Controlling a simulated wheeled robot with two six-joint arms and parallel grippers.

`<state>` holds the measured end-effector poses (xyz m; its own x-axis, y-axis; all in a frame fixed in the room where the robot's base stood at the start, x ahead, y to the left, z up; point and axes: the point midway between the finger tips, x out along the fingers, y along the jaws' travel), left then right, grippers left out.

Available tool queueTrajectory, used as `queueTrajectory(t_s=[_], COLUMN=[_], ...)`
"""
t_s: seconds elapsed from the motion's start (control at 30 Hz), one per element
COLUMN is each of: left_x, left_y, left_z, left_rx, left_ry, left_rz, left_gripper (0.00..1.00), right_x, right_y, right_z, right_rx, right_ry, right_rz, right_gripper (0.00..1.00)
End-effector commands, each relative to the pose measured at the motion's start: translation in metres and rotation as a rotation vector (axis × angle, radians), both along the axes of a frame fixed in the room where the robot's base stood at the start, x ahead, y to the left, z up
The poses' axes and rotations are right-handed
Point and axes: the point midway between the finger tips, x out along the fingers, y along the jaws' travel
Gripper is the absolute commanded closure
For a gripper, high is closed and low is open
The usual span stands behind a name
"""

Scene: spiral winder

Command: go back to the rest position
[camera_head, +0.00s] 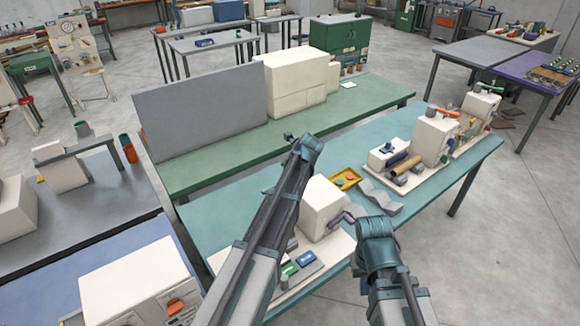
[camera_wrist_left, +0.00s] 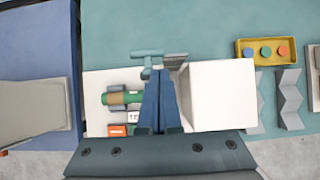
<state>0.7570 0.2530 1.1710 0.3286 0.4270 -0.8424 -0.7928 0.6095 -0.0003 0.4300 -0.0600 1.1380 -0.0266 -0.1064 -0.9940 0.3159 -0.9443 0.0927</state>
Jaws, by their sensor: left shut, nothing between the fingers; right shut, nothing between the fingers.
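The spiral winder sits on the teal table (camera_head: 225,210), partly hidden by my left arm. It has a white block (camera_head: 321,205) on a pale base; the block also shows in the left wrist view (camera_wrist_left: 222,95). A green and brown roll (camera_wrist_left: 125,98) lies left of the block. A teal T-shaped handle (camera_wrist_left: 147,54) shows above the fingertips. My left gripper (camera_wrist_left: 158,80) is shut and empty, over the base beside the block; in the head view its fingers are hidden. My right gripper (camera_head: 374,232) is shut and empty, at the table's front edge, right of the block.
A yellow tray (camera_head: 343,178) with coloured discs and grey zigzag pieces (camera_head: 380,197) lie right of the block. More machines with white blocks (camera_head: 434,138) stand farther right on the table. A green table (camera_head: 380,98) stands behind. The floor (camera_head: 510,225) at the right is clear.

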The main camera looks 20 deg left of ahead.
Motion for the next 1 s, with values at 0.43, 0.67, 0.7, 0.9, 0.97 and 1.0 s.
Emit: queueTrajectory(t_s=[0.43,0.67,0.7,0.9,0.97,1.0], left_x=[-0.079,-0.171,-0.187,-0.265,-0.283,-0.294], left_y=[-0.063,-0.124,-0.133,-0.169,-0.176,-0.18], left_z=[-0.055,-0.106,-0.115,-0.149,-0.157,-0.16], left_rx=[-0.229,-0.439,-0.466,-0.539,-0.544,-0.546], left_ry=[-0.102,-0.178,-0.187,-0.226,-0.236,-0.242], left_rz=[0.387,0.901,0.993,1.426,1.532,1.594], left_gripper=[1.0,1.0,1.0,1.0,1.0,1.0], right_x=[0.0,0.0,0.0,0.0,0.0,0.0], right_y=[0.0,0.0,0.0,0.0,0.0,0.0], right_z=[-0.042,-0.082,-0.089,-0.118,-0.124,-0.128], right_rx=[-0.001,-0.001,-0.001,-0.002,-0.002,-0.002], right_ry=[0.0,-0.001,-0.001,-0.001,-0.001,-0.001], right_rz=[0.003,0.006,0.007,0.01,0.01,0.011], right_gripper=[1.0,1.0,1.0,1.0,1.0,1.0])
